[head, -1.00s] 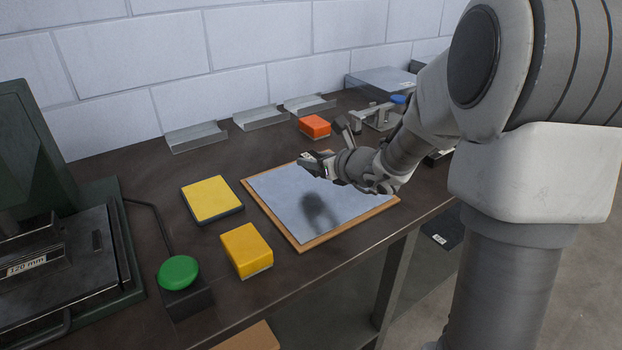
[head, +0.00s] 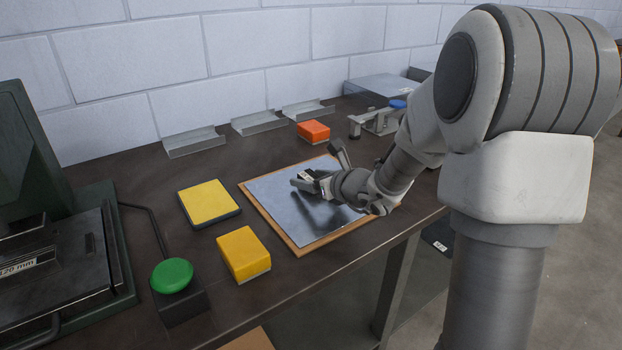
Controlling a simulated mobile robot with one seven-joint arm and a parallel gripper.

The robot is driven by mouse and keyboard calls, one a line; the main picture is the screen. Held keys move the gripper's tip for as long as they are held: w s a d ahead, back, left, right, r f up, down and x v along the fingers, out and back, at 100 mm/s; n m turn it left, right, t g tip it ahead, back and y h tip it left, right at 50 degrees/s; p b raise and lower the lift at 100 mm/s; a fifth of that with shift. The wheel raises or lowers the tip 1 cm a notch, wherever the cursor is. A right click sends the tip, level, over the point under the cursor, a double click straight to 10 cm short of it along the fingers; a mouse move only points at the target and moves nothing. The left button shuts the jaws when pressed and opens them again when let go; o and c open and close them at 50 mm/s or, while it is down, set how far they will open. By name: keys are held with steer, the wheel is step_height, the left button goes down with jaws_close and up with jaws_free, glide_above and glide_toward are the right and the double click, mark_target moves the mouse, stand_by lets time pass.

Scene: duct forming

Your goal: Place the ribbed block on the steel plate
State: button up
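The steel plate (head: 283,203) is a flat, shiny grey sheet on a thin wooden board in the middle of the bench. My gripper (head: 304,183) is over the plate, pointing left, with a dark reflection or shadow below it. Its fingers are small and partly hidden, so I cannot tell whether they are open or hold anything. A yellow block (head: 243,254) with a pale grey underside stands left of the plate's near corner. An orange block (head: 313,131) stands behind the plate. I see no clear ribs on either block, so I cannot tell which is the ribbed one.
A yellow pad (head: 208,203) on a dark base lies left of the plate. A green button (head: 172,275) on a black box is at the front left, beside a dark green press (head: 120,250). Bent metal channels (head: 258,122) line the wall. A clamp (head: 378,120) stands behind my arm.

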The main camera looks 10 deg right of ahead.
steer(key=shift+r, duration=0.1)
steer(key=shift+s+d+r+p, duration=0.1)
steer(key=shift+s+r+p, duration=0.1)
steer(key=shift+p, duration=0.15)
steer(key=p+v, duration=0.2)
steer(key=v, duration=0.9)
steer(key=shift+w+p, duration=0.1)
steer(key=shift+p, duration=0.25)
steer(key=shift+s+d, duration=0.1)
steer(key=shift+s, duration=0.25)
